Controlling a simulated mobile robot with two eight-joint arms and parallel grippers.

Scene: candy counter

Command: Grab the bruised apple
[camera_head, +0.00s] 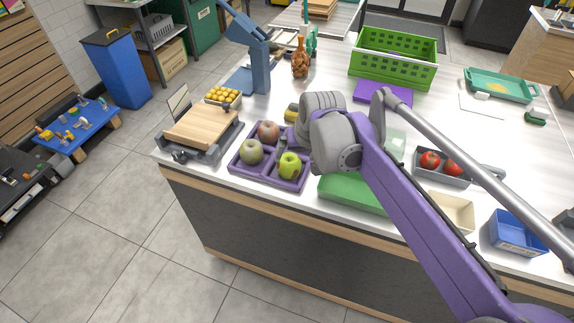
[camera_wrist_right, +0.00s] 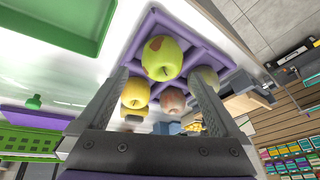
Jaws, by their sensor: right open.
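The bruised apple is yellow-green with a brown patch; it shows in the right wrist view (camera_wrist_right: 161,60) and in the head view (camera_head: 289,167). It sits in the front right compartment of a purple divided tray (camera_head: 243,176). A pale green apple (camera_head: 251,153) and a reddish apple (camera_head: 268,131) sit in other compartments. A yellow fruit (camera_wrist_right: 135,93) shows behind the bruised apple in the wrist view. My right gripper (camera_wrist_right: 160,80) is open and empty, with the bruised apple ahead of its fingertips. In the head view my right wrist hides part of the tray. My left gripper is out of view.
Left of the tray is a wooden board (camera_head: 202,127) on a grey device, with a bowl of yellow balls (camera_head: 223,97) behind. A green tray (camera_head: 352,194) lies just right. A green crate (camera_head: 393,62) and tomatoes in a grey tray (camera_head: 430,161) stand farther off.

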